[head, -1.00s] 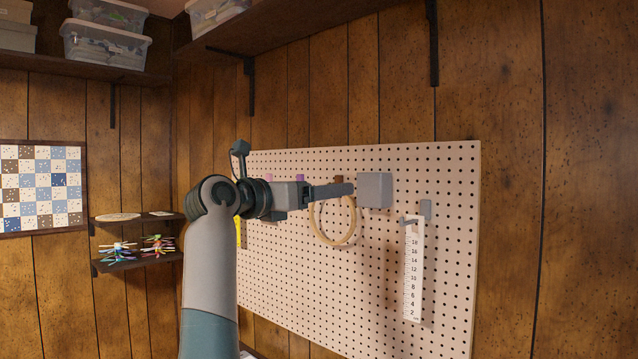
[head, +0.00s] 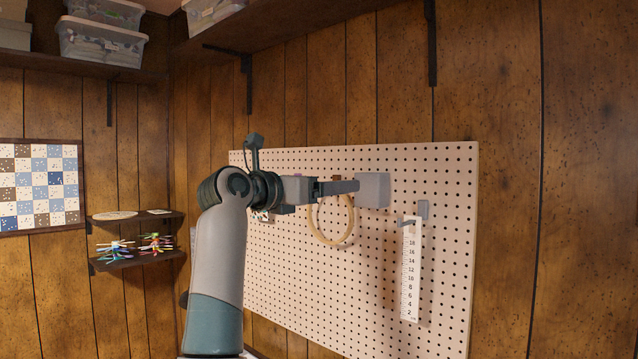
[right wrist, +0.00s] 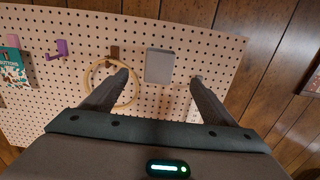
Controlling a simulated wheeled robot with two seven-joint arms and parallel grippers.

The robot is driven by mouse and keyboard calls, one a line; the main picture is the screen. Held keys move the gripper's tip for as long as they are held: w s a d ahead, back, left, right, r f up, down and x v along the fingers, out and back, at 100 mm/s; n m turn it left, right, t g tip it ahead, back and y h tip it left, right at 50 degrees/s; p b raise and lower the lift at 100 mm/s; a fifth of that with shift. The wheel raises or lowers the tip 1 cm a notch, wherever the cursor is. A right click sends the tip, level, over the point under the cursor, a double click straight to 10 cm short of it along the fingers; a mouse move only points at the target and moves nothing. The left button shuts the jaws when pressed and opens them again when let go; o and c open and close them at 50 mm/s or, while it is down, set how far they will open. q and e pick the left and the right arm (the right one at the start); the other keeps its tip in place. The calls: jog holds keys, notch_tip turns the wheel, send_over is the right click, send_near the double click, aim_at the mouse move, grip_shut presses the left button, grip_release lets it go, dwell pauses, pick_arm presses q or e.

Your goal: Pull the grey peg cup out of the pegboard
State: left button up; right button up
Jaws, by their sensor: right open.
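The grey peg cup (head: 374,190) hangs on the upper part of the pegboard (head: 452,200), a boxy grey block. In the right wrist view the cup (right wrist: 160,66) lies ahead, between the lines of my two fingers. My right gripper (head: 356,187) is to the left of the cup in the head view, its fingertip at the cup's left edge. In the right wrist view my right gripper (right wrist: 159,78) is open and empty, with a gap to the cup on each side. I cannot tell whether a finger touches it. My left gripper is not in view.
A wooden hoop (head: 349,230) hangs left of and below the cup, close to my left-hand finger in the wrist view. A white ruler (head: 411,270) hangs on a grey peg to the right. A purple peg (right wrist: 58,50) is farther left. The lower board is bare.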

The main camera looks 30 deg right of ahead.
jog(key=p, duration=0.3)
send_near(365, 183)
jog(key=d, duration=0.3)
jog(key=p+x, duration=0.1)
jog(key=x, duration=0.2)
jog(key=w+p+x, duration=0.1)
jog(key=x, duration=0.2)
jog(key=shift+a+r, duration=0.25)
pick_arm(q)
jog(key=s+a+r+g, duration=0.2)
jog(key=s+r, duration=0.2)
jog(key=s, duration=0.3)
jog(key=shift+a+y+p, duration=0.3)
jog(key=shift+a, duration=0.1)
pick_arm(e)
jog(key=shift+w+d+f, duration=0.15)
jog(key=shift+w+d, duration=0.1)
jog(key=shift+d, duration=0.4)
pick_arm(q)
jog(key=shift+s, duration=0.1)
pick_arm(e)
jog(key=c, duration=1.6)
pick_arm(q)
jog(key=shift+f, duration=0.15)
pick_arm(e)
jog(key=shift+a, duration=0.2)
